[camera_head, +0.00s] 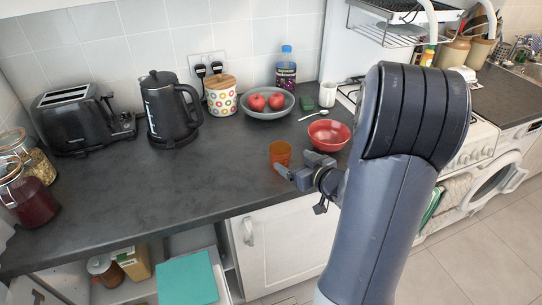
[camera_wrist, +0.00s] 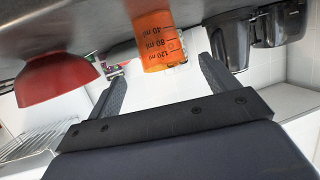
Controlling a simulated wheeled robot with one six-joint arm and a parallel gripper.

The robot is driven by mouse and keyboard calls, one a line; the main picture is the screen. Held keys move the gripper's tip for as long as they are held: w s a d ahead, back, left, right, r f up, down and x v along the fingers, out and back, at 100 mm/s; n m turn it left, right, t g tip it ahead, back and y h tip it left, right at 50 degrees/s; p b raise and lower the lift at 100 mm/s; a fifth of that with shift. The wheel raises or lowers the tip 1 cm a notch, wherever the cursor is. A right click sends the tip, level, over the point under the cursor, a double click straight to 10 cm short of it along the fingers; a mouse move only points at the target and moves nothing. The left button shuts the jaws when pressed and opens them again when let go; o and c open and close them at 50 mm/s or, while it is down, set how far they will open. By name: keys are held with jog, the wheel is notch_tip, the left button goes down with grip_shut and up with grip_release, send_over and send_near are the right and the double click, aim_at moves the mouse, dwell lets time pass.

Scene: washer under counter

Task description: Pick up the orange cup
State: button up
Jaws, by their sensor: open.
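The orange cup (camera_head: 280,152) stands upright on the dark counter near its front edge. My gripper (camera_head: 295,167) is open just in front of the cup and slightly to its right, low over the counter's edge. In the wrist view, which is turned upside down, the translucent orange cup (camera_wrist: 155,42) with black volume marks appears between the tips of my spread fingers (camera_wrist: 162,72). Gaps show on both sides of it, and neither finger visibly touches it.
A red bowl (camera_head: 328,135) stands right of the cup, close to my gripper. A grey fruit bowl (camera_head: 262,113), black kettle (camera_head: 168,110) and toaster (camera_head: 82,120) stand farther back. The counter (camera_head: 190,180) left of the cup is clear.

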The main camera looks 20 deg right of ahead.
aim_at(275, 152)
jog(key=x, duration=0.3)
jog(key=shift+w+f, duration=0.1)
jog(key=shift+f+p+x, duration=0.15)
jog(key=shift+f+x, duration=0.05)
jog(key=shift+x, duration=1.1)
jog(key=shift+f+p+x, duration=0.15)
jog(key=shift+f+x, duration=0.05)
jog(key=shift+x, duration=1.1)
jog(key=c, duration=1.1)
